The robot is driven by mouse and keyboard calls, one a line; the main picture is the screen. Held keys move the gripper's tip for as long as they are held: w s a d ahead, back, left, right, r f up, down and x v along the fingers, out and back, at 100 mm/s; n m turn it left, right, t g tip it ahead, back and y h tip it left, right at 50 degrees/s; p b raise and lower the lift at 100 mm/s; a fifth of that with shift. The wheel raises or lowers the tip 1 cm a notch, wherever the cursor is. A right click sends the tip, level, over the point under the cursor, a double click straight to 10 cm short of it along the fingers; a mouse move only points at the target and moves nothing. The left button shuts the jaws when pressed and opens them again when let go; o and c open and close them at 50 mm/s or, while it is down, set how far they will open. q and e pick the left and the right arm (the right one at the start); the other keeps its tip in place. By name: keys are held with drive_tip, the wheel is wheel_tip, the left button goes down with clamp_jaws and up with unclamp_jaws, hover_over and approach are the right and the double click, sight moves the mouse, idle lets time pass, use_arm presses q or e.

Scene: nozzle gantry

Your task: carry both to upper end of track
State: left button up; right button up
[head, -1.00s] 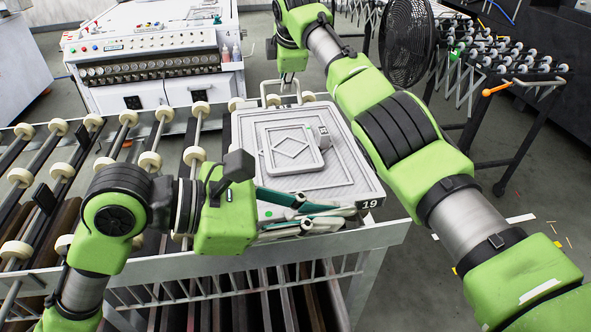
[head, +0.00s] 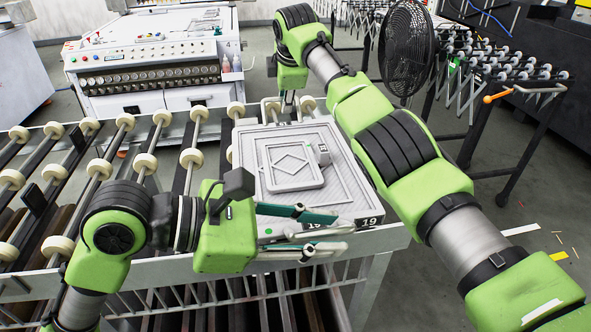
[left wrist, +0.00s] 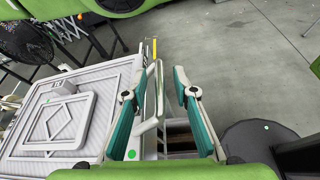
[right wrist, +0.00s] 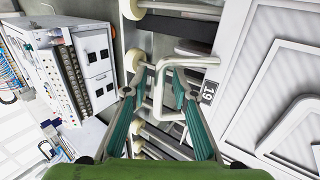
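A light grey square panel marked 19 (head: 355,185) lies flat at the near right end of the roller track. A smaller grey plate (head: 312,178) with a diamond pattern lies on it. My left gripper (head: 318,230) is at the panel's near edge. In the left wrist view its teal fingers are apart, with a pale handle (left wrist: 151,110) between them. In the right wrist view my right gripper (right wrist: 158,98) is open, its fingers on either side of the far handle's bar (right wrist: 159,85). Contact with either handle cannot be told. My right arm hides part of the far edge.
The track (head: 100,168) with cream rollers extends to the left of the panel. A white control machine (head: 150,60) stands behind it. A black fan (head: 407,42) and a roller conveyor (head: 500,70) stand at the right.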

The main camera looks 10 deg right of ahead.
drive_tip(key=shift+r, duration=0.1)
use_arm(q)
drive_tip(key=v, duration=1.2)
use_arm(e)
drive_tip(key=v, duration=1.2)
use_arm(q)
drive_tip(key=shift+r, duration=0.1)
